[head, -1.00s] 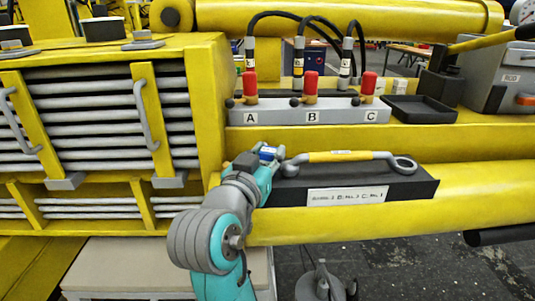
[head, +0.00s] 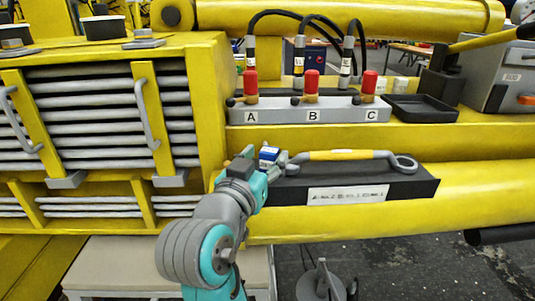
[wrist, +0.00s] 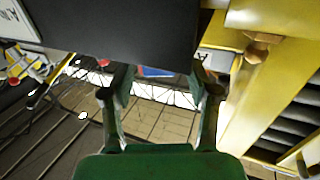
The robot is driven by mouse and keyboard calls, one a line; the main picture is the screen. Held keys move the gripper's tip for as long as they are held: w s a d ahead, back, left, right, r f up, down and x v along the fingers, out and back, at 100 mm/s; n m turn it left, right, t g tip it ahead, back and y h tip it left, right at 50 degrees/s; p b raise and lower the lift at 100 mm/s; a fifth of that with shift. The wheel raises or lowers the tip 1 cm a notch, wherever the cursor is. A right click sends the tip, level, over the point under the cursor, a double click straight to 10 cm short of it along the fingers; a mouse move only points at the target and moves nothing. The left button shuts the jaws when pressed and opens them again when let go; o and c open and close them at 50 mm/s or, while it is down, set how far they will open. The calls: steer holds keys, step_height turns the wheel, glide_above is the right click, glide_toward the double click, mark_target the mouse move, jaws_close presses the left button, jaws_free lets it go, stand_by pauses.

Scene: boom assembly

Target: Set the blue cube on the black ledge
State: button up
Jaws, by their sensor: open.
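The blue cube (head: 269,153) shows blue and white faces at the left end of the black ledge (head: 405,187), beside the wrench. In the wrist view a small blue piece of the cube (wrist: 157,71) shows at the ledge's edge, between the fingers; the rest is hidden. My gripper (head: 262,163) is at the ledge's left end, right by the cube. In the wrist view its fingers (wrist: 160,88) are spread apart on either side of the cube. I cannot tell whether the cube rests fully on the ledge.
A yellow-and-grey wrench (head: 345,155) lies along the ledge. Behind stands a grey block (head: 270,117) lettered A, B, C with red-capped fittings and hoses. A black tray (head: 422,108) sits to its right. A yellow grille frame (head: 210,95) stands close at left.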

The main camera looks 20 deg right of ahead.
steer(key=v, duration=1)
